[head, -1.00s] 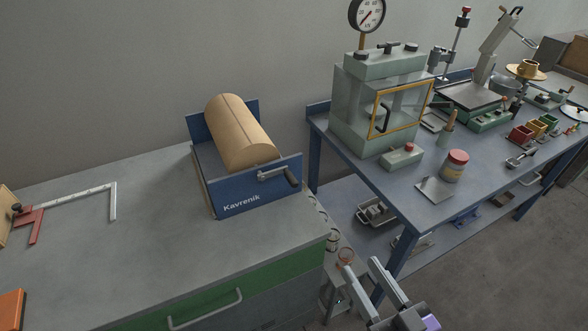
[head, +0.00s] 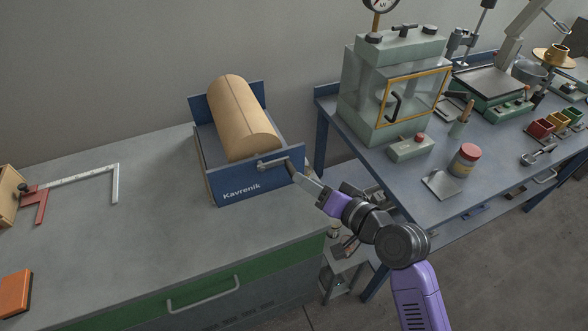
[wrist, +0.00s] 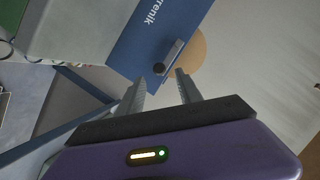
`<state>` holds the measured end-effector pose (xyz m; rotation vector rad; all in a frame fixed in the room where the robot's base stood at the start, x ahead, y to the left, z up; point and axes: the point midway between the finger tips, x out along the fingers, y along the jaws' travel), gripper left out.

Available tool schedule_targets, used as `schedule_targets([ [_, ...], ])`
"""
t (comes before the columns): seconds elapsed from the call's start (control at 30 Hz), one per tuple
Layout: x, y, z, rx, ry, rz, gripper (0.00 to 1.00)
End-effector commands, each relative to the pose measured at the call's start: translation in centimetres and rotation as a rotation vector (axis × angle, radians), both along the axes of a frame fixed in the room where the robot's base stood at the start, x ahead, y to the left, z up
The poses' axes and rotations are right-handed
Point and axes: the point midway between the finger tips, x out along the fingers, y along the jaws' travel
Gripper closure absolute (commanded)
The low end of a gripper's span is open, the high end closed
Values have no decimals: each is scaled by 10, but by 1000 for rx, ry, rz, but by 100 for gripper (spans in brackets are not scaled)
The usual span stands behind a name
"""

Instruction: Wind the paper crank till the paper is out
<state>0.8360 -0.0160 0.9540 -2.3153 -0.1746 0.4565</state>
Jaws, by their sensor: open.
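The paper machine, a blue-ended frame marked Kavrenik (head: 232,185), sits on the grey bench at its right end. A tan paper roll (head: 238,112) lies in it. The crank (head: 272,163) is on the front blue plate, its arm pointing right, with a dark handle at its end. My gripper (head: 297,174) is at the handle, coming from the lower right. In the wrist view the open fingers (wrist: 160,76) point at the crank (wrist: 172,54), the handle end appearing between the tips. I cannot tell whether they touch it. The roll's end (wrist: 199,52) shows behind the plate.
A blue table (head: 420,200) to the right holds a green press cabinet (head: 372,110), a red-lidded jar (head: 466,160) and several other tools. A square (head: 118,183) and an orange block (head: 15,293) lie on the left. The bench middle is clear.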

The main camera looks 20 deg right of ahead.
Motion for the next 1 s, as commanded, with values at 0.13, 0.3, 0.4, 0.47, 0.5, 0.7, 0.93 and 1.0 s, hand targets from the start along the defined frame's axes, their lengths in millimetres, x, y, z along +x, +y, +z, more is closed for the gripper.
schedule_targets([
  [0.13,21,7,-4,-1,-1,1,58],
  [0.3,45,13,-11,-1,-2,0,58],
  [0.4,55,15,-15,-2,-2,-1,58],
  [0.47,59,16,-16,-3,-2,-1,58],
  [0.5,61,17,-17,-3,-2,-1,58],
  [0.7,64,18,-19,-3,-2,-1,58],
  [0.93,64,18,-18,-3,-2,-2,79],
  [1.0,64,18,-18,-3,-2,-2,93],
])
